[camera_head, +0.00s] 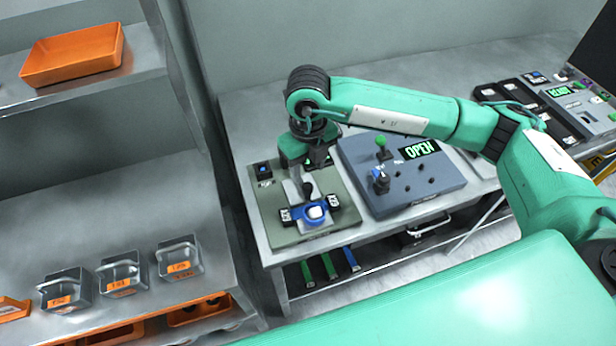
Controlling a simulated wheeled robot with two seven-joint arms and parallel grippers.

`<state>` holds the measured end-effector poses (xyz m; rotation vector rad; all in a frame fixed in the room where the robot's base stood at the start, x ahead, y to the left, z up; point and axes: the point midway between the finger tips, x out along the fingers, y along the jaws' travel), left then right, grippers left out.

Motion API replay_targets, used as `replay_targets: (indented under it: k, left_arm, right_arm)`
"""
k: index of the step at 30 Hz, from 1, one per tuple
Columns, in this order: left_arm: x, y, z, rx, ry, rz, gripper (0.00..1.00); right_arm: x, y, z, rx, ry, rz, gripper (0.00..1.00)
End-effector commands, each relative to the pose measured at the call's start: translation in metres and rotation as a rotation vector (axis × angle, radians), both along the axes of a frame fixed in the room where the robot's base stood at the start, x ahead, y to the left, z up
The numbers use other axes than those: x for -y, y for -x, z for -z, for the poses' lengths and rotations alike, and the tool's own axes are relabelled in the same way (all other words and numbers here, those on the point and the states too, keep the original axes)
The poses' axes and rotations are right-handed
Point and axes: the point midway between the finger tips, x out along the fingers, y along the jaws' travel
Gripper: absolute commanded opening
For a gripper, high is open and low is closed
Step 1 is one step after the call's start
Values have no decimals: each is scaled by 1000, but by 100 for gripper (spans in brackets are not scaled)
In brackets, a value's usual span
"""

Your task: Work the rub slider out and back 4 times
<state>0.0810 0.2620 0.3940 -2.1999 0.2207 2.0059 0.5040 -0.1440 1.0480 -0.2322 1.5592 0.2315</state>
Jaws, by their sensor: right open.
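The rub slider (316,213), a blue carriage with a white block on top, sits near the front of a grey-green panel (271,213). A dark upright knob shows just behind it. Small black-and-white labelled blocks stand on both sides of the slider. My right gripper (303,191) points down over this panel, at the knob just behind the slider. Its jaws are open; whether they surround or touch the knob I cannot tell. My left gripper is out of view.
To the right is a blue-grey panel (437,188) with a green-topped lever (381,143), a blue-topped knob and a display reading OPEN (421,148). Clear bins (120,275) and an orange tray (73,56) stand on the left shelves. My right arm spans above the bench.

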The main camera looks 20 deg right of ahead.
Motion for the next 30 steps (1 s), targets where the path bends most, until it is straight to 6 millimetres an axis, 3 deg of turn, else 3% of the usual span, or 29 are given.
replay_targets:
  k: [9, 22, 29, 30]
  left_arm:
    - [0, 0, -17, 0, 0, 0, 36]
    - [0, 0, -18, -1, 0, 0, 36]
    - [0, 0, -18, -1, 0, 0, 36]
    - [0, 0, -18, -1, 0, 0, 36]
  right_arm:
    - [0, 1, 50, -2, 0, 0, 46]
    - [-1, 0, 61, 2, -2, -2, 46]
    - [-1, 0, 61, 0, -2, -2, 1]
    - [-1, 0, 61, 0, -2, -2, 0]
